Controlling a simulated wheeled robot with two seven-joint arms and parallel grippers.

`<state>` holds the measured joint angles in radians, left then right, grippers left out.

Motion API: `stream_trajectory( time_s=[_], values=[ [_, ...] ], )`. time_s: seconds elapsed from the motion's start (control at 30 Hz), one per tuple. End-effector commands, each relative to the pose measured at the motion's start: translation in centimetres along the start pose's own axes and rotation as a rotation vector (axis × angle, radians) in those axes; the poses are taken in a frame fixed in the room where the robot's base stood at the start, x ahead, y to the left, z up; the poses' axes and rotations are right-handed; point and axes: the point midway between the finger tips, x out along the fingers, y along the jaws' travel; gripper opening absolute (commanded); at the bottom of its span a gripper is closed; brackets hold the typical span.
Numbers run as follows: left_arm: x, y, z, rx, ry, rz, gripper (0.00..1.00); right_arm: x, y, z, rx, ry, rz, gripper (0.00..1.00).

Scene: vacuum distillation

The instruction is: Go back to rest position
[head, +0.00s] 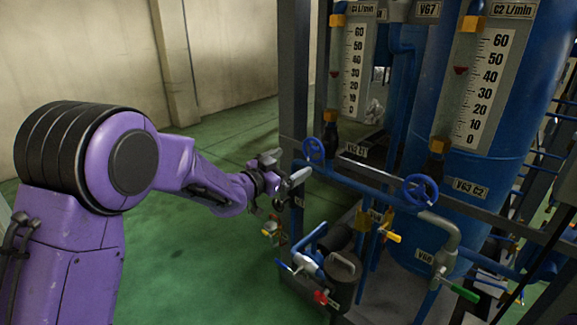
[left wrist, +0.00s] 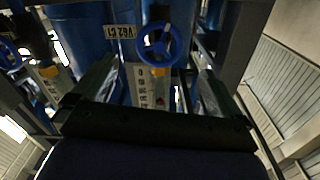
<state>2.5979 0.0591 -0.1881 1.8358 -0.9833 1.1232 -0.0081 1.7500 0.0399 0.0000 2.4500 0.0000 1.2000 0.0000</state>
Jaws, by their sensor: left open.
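My left arm is purple and comes in from the left in the head view. Its gripper (head: 284,168) is open and empty, left of the blue handwheel (head: 314,150) by the label V62 C1 (head: 356,151). I see no contact between them. In the left wrist view the two fingers (left wrist: 153,92) stand apart. The same handwheel (left wrist: 160,43) shows beyond the gap between them, with the V62 C1 label (left wrist: 118,31) beside it. My right gripper is not in view.
A second handwheel (head: 420,192) is by V63 C2. Two flow gauges (head: 354,66) (head: 489,86) stand above, before a blue tank (head: 455,110). Low valves have red (head: 321,297), yellow (head: 392,236) and green (head: 464,292) handles. Green floor (head: 190,265) is open at left.

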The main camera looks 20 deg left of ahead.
Motion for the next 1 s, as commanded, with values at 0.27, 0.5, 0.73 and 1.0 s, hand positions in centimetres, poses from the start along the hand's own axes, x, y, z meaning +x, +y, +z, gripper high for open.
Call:
stream_trajectory(
  time_s=[0.27, 0.5, 0.73, 1.0],
  values=[
    [0.0, 0.0, 0.0, 0.000, 0.000, 0.000, 1.00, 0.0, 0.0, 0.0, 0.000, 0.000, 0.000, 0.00],
    [-2.2, -0.5, 4.0, -0.215, -0.037, -0.165, 1.00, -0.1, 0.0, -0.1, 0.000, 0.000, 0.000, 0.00],
    [-12.2, 4.5, 21.4, -0.543, -0.388, -0.454, 1.00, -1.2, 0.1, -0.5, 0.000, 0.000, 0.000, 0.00],
    [-31.2, 13.1, 34.1, -0.667, -0.883, -0.736, 1.00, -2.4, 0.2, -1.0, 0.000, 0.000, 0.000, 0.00]
  ],
)
